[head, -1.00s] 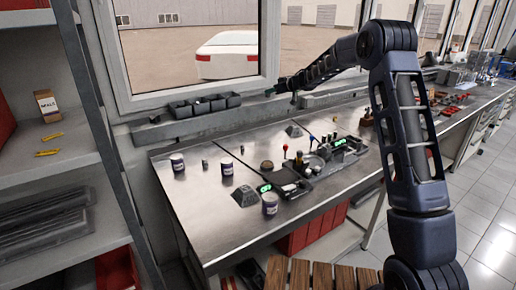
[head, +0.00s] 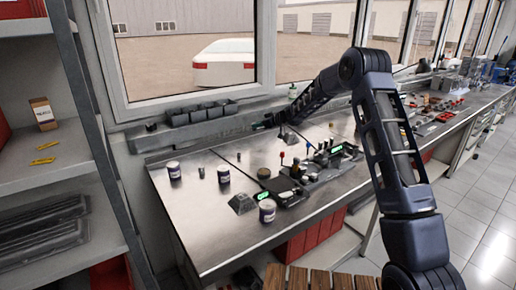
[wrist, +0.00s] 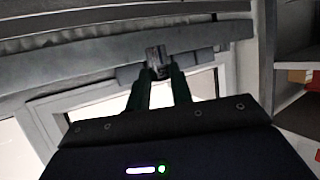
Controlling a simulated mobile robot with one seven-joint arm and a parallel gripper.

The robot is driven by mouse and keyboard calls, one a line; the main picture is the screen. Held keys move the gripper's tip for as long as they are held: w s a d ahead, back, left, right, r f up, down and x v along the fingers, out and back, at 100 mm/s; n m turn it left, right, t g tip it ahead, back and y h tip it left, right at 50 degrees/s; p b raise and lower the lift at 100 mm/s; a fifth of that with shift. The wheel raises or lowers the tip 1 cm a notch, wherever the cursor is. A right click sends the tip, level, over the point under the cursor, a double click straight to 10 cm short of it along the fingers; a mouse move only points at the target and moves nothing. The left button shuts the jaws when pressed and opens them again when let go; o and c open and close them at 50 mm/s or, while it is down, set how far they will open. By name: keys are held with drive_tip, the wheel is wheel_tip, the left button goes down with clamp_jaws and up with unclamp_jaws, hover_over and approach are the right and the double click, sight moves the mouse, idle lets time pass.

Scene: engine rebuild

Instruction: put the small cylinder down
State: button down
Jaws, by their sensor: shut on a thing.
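My gripper (head: 263,124) is at the back of the bench by the window ledge, just right of the black bins. In the wrist view its two green fingers (wrist: 160,88) are shut on a small grey and dark piece, the small cylinder (wrist: 157,58). Its far side blends with the grey ledge (wrist: 90,65) behind it. I cannot tell whether it touches a surface. In the head view the held piece is too small to make out.
A row of black bins (head: 207,112) stands on the ledge, with a small dark piece (head: 151,127) left of it. A fixture with levers (head: 330,160) is right of centre.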

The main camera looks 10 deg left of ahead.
wheel_tip(320, 180, down, 12)
drive_tip(key=shift+f, duration=0.15)
idle(0.4)
drive_tip(key=shift+s+f, duration=0.1)
drive_tip(key=shift+f, duration=0.6)
